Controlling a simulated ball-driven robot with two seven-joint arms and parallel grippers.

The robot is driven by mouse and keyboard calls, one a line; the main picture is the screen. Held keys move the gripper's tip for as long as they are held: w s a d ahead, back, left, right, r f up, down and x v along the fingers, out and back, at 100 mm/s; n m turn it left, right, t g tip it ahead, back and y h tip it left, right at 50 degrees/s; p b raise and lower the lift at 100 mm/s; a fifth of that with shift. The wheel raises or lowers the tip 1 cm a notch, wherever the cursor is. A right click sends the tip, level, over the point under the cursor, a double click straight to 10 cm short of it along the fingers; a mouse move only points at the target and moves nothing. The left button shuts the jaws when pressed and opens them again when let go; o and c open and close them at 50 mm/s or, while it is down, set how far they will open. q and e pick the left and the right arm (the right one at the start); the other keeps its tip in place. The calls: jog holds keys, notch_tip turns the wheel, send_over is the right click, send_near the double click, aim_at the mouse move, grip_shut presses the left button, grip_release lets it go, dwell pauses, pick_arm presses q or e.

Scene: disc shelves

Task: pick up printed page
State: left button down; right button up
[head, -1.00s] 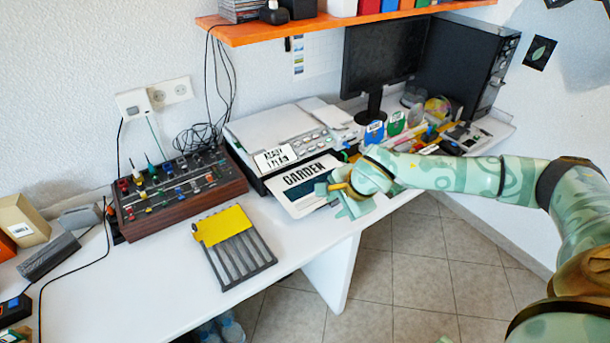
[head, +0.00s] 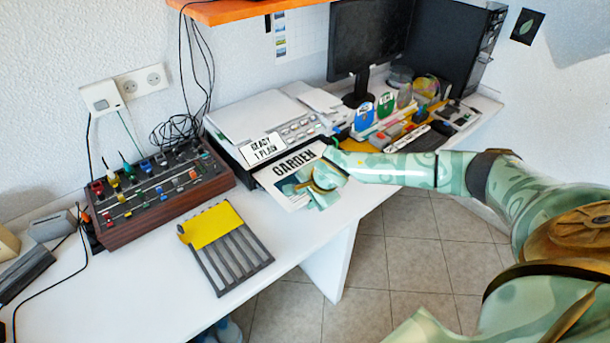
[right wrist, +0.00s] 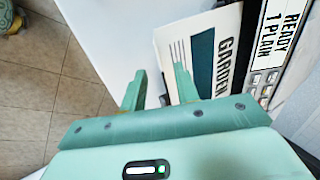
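The printed page (head: 291,165), white with the heading GARDEN and a dark teal block, sticks out of the front of the white printer (head: 262,117). In the right wrist view the page (right wrist: 212,50) lies beyond the fingers. My right gripper (head: 307,187) is at the page's front right part and covers some of it. In the right wrist view its two fingers (right wrist: 160,82) stand apart. One finger overlaps the page and the other is beside its edge; I cannot tell whether they touch it. My left gripper is not in view.
A mixer box with knobs (head: 160,193) stands left of the printer. A grey slotted rack with a yellow sheet (head: 228,247) lies on the white desk (head: 130,285). Blue and green holders, a monitor (head: 370,40) and a computer tower are at the right.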

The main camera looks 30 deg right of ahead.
aim_at(302, 205)
jog(key=b+x, duration=0.1)
jog(key=x, duration=0.3)
jog(key=shift+s+a+f+b, duration=0.1)
jog(key=shift+a+f+b, duration=0.05)
jog(key=shift+f+b, duration=0.15)
jog(key=shift+f, duration=0.25)
jog(key=shift+r, duration=0.1)
jog(key=shift+c, duration=0.3)
grip_shut()
